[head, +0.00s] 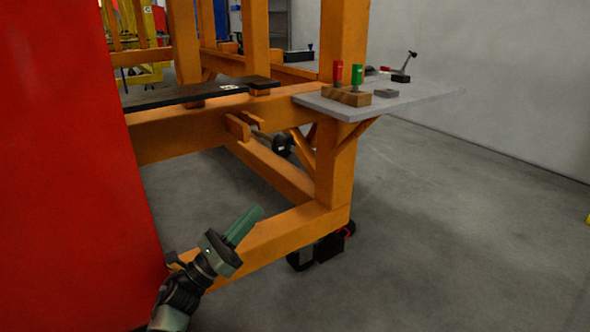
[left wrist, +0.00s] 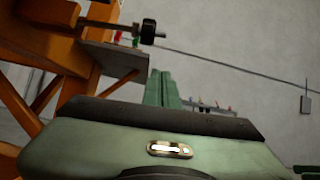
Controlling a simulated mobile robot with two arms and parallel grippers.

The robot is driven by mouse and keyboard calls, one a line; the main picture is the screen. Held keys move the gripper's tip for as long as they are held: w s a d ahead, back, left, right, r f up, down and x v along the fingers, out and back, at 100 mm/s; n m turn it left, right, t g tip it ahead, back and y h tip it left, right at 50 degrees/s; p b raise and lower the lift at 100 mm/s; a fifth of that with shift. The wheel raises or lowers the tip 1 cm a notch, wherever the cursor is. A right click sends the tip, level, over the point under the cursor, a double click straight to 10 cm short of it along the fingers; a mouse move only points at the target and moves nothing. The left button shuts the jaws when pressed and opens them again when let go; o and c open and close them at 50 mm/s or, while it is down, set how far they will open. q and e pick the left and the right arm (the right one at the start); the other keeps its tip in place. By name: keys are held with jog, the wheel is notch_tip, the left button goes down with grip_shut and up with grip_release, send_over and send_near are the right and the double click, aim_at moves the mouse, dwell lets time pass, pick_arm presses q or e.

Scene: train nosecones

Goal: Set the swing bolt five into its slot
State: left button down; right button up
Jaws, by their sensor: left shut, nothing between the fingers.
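A swing bolt with a metal rod and dark round knob (head: 283,145) shows below the orange frame's side beam, near an orange bracket (head: 238,127). In the left wrist view, its dark knob (left wrist: 148,31) sticks out at the upper left. No number is readable on it, and I cannot tell how its rod sits relative to the slot. My left gripper (head: 257,213) is shut and empty, low in front of the frame and well below the bolt. Its green fingers (left wrist: 163,88) are together in the left wrist view. My right gripper is not in view.
A grey shelf (head: 425,97) on the frame's corner holds a wooden block with red and green handled pieces (head: 347,92). A large red panel (head: 65,170) stands at the left. The orange lower beam (head: 290,232) is beside my left gripper. Open floor lies at the right.

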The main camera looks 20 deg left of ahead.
pick_arm(q)
jog(key=s+a+r+x, duration=0.1)
jog(key=r+x, duration=0.1)
jog(key=x, duration=1.1)
jog(key=shift+p, duration=0.4)
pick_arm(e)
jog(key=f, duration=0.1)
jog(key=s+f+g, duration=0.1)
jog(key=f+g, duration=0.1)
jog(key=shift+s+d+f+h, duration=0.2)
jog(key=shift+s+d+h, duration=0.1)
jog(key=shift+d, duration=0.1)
pick_arm(q)
jog(key=shift+r, duration=0.15)
